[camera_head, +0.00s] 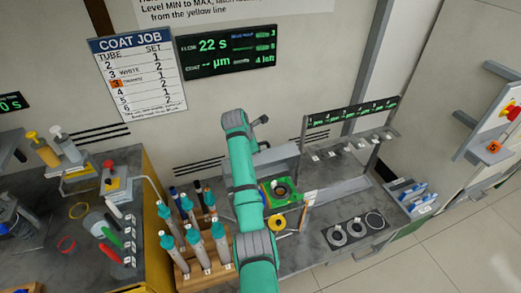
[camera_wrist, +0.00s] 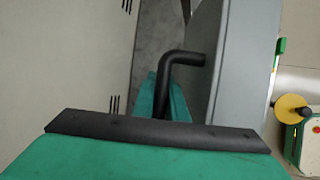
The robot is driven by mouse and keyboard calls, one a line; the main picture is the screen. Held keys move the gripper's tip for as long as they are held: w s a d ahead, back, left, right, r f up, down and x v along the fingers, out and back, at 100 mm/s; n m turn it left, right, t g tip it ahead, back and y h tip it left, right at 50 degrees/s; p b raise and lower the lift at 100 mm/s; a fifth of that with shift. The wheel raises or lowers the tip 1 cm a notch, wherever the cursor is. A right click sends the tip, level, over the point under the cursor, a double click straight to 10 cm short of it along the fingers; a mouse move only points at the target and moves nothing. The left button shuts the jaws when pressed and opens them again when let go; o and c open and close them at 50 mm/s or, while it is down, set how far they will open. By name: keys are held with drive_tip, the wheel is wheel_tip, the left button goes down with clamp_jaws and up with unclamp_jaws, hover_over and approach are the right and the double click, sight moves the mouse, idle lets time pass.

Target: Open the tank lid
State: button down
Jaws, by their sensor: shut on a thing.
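The tank lid looks like the grey slab (camera_wrist: 235,60) in the wrist view, with a black bent handle (camera_wrist: 182,58) on its side. My gripper (camera_wrist: 165,115) is shut on this handle, its teal fingers on either side; the near finger hides the lower end of the handle. In the head view, a grey panel (camera_head: 278,155), seemingly the lid, stands raised at the back, partly behind my arm. The green tank top (camera_head: 291,200) with a dark round opening shows in front of it. The fingers are hidden by my arm in the head view.
A yellow ring (camera_head: 277,224) is at the tank's front. A wooden rack (camera_head: 187,276) of teal-capped tubes stands left of my arm. A grey frame (camera_head: 370,150) with hooks stands right, near a dark tray (camera_head: 355,232) with rings. The wall is close behind.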

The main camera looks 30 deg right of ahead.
drive_tip(key=shift+s+f+g, duration=0.15)
drive_tip(key=shift+f+g, duration=0.15)
drive_tip(key=shift+f, duration=0.25)
drive_tip(key=c, duration=2.1)
unclamp_jaws()
drive_tip(key=shift+o, duration=0.3)
drive_tip(key=shift+r, duration=0.15)
drive_tip(key=shift+w+r, duration=0.1)
drive_tip(key=shift+w, duration=0.1)
drive_tip(key=v, duration=1)
drive_tip(key=shift+s+a+r, duration=0.15)
drive_tip(key=shift+s+r, duration=0.1)
